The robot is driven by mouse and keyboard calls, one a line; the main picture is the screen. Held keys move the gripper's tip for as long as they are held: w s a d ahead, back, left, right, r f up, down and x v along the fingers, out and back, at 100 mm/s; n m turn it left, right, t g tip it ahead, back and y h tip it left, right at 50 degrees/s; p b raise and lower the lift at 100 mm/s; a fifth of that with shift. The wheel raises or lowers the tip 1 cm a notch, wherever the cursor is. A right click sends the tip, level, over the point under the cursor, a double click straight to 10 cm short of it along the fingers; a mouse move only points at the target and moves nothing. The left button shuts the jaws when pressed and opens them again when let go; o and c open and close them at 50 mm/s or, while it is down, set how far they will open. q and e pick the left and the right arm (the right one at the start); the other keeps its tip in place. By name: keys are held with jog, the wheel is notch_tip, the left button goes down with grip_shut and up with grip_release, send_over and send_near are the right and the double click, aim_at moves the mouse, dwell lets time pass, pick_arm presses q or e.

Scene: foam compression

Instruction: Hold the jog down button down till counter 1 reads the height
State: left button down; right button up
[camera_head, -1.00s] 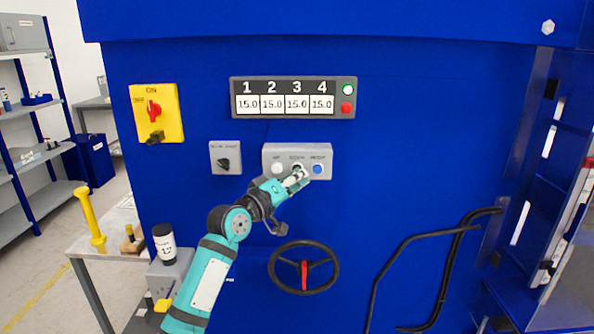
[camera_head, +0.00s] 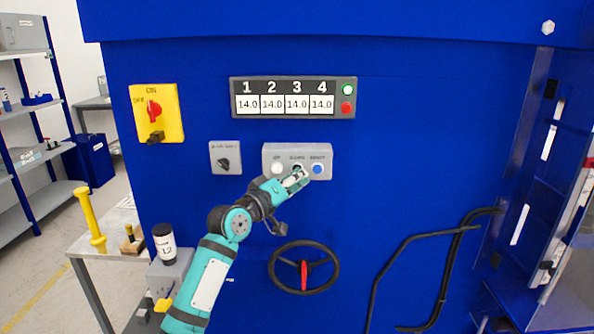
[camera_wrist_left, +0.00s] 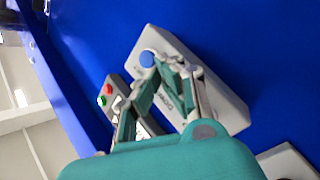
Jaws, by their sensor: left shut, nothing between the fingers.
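The jog box (camera_head: 268,152) is a grey plate on the blue machine front with a white button (camera_head: 277,168), a dark middle button labelled like down, and a blue button (camera_head: 317,169). My left gripper (camera_head: 300,176) is shut and empty, its fingertips at the middle button, which they mostly hide. In the left wrist view the fingers (camera_wrist_left: 168,72) meet over the jog box (camera_wrist_left: 222,98), beside the blue button (camera_wrist_left: 147,58). Contact is hard to see. My right gripper is not in view.
A yellow switch box (camera_head: 156,113) with a red knob is at upper left. A selector switch (camera_head: 225,158) is left of the jog box. A handwheel (camera_head: 304,267) is below the arm, with black hoses (camera_head: 408,243) to its right. A small table (camera_head: 112,228) stands at left.

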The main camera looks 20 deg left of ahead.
pick_arm(q)
jog(key=shift+s+d+p, duration=0.2)
jog(key=shift+s+p, duration=0.35)
jog(key=shift+p, duration=0.05)
jog(key=shift+s, duration=0.25)
jog(key=s+p, duration=0.1)
jog(key=s, duration=0.1)
jog(key=s+d+p, duration=0.1)
jog(key=s+p, duration=0.1)
jog(key=shift+s+d, duration=0.2)
jog(key=shift+s, duration=0.15)
jog(key=shift+f, duration=0.15)
